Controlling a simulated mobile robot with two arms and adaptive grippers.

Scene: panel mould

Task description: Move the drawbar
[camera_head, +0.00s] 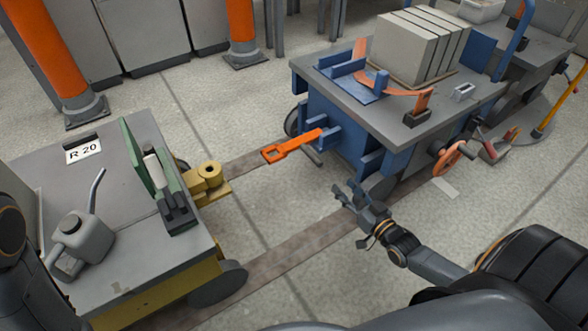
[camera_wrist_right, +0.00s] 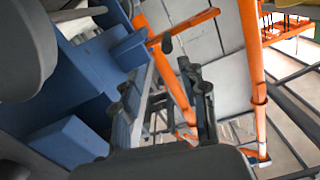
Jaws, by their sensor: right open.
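The orange drawbar (camera_head: 292,146) sticks out from the front of the blue cart (camera_head: 345,135) towards the left. Its looped end is apart from the yellow coupling (camera_head: 208,182) on the grey tug (camera_head: 120,240), with a gap between them. A dark crossbar shows beside the drawbar's root. My right gripper (camera_head: 349,194) is open and empty, below and right of the drawbar, near the cart's front corner. In the right wrist view its two fingers (camera_wrist_right: 163,85) are apart, and an orange bar that looks like the drawbar (camera_wrist_right: 185,27) lies beyond them.
The cart carries grey slabs (camera_head: 420,42) and an orange-red handwheel (camera_head: 447,158) on its side. A watering can (camera_head: 80,240) stands on the tug. Orange posts (camera_head: 240,25) stand at the back. The floor between tug and cart is clear.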

